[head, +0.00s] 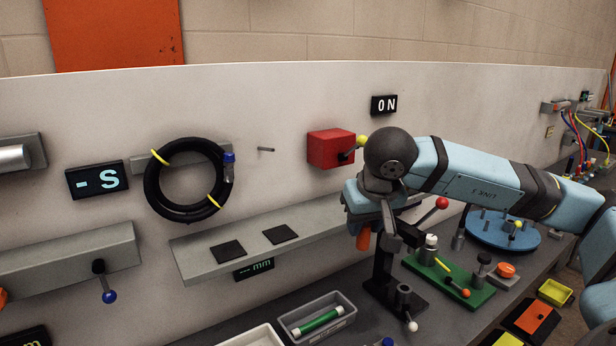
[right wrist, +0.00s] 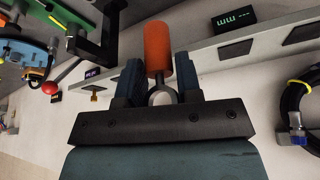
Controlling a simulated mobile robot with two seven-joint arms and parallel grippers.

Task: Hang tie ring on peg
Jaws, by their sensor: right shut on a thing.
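My right gripper (right wrist: 157,82) is shut on a piece with an orange cylindrical end (right wrist: 157,48) and a grey ring (right wrist: 161,94) between the fingers. The orange end also shows in the head view (head: 363,238), below my wrist, which hides most of the gripper there. A short grey peg (head: 266,149) sticks out of the wall panel, left of the red box and apart from the gripper. A coiled black hose (head: 149,188) with yellow ties and a blue end fitting is on the wall, left of the peg. My left gripper is out of view.
A red box (head: 330,147) with a yellow-knobbed lever is on the wall near my right wrist. A grey shelf (head: 205,270) with dark pads runs below. A black stand (head: 383,270) and a green fixture (head: 450,278) are on the bench. Wall around the peg is clear.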

